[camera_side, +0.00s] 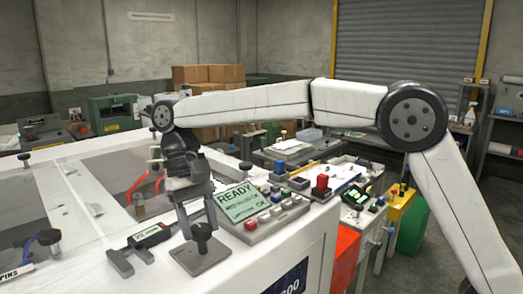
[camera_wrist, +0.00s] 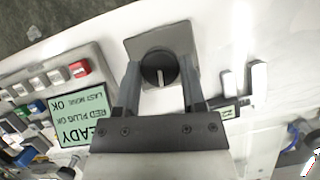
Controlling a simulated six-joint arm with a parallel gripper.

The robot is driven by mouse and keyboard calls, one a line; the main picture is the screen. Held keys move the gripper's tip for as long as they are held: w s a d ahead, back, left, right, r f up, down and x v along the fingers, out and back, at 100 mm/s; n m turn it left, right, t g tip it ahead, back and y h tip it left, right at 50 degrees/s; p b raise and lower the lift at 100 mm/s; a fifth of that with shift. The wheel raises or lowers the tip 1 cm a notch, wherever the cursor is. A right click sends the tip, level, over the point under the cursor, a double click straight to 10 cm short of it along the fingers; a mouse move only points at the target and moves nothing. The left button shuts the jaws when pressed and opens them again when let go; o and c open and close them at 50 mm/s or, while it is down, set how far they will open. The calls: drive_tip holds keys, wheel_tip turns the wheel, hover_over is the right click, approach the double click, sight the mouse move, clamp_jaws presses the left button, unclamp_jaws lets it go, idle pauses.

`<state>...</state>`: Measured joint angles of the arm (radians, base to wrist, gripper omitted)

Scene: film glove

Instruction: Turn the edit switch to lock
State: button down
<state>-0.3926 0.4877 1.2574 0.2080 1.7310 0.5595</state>
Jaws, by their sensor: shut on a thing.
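The edit switch is a round dark knob (camera_wrist: 160,68) with a pale line across its face, on a grey square plate (camera_side: 203,258). In the wrist view the pale line runs nearly straight up and down in the picture. My gripper (camera_side: 199,229) points down over the plate on the white machine top. In the wrist view its two fingers (camera_wrist: 160,80) are on either side of the knob, shut on it. In the side view the fingers partly hide the knob. No lock or edit lettering is readable near it.
A panel with a green READY screen (camera_side: 238,203) and several coloured buttons stands close to the right. A dark caliper-like tool (camera_side: 140,245) with a small display lies to the left. Black clamp knobs and an open bay with red tubes are further left.

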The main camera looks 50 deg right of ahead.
drive_tip(key=n+h, duration=0.1)
drive_tip(key=n, duration=0.2)
drive_tip(key=n+h, duration=0.1)
drive_tip(key=n, duration=0.1)
drive_tip(key=shift+a+n, duration=0.2)
drive_tip(key=shift+n, duration=0.2)
drive_tip(key=n+h, duration=0.1)
drive_tip(key=n, duration=0.1)
drive_tip(key=n+t, duration=0.1)
drive_tip(key=n, duration=0.2)
drive_tip(key=shift+s+h, duration=0.1)
drive_tip(key=shift+h, duration=0.3)
drive_tip(key=shift+t, duration=0.3)
drive_tip(key=shift+c, duration=0.8)
unclamp_jaws()
drive_tip(key=shift+r, duration=0.15)
